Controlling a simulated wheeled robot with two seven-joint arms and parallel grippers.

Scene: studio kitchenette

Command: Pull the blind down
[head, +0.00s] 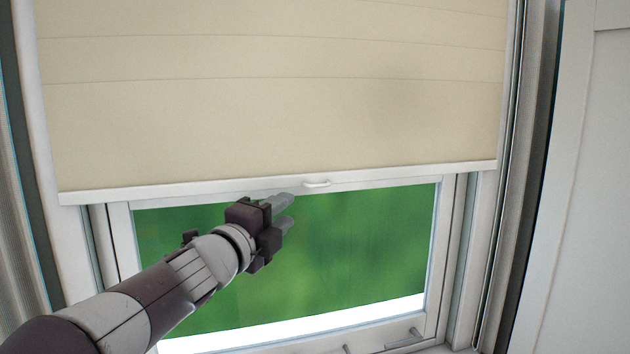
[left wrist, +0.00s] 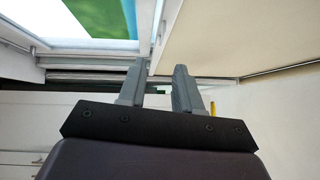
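The beige blind (head: 270,110) covers the upper part of the window, and its white bottom bar (head: 420,172) hangs level with the top of the exposed glass. A small white handle (head: 317,184) sits at the middle of that bar. My left gripper (head: 284,212) is just left of and below the handle, apart from it in the picture. In the left wrist view its two grey fingers (left wrist: 158,88) stand apart with nothing between them; the blind (left wrist: 240,35) shows at upper right. The handle cannot be made out there. My right gripper is not in view.
The window glass (head: 350,250) below the bar shows green outside. White window frame (head: 455,240) borders it, with small latches (head: 405,340) on the sill. A white panel (head: 590,190) stands at the right, and a ribbed grey surface (head: 15,230) at the left.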

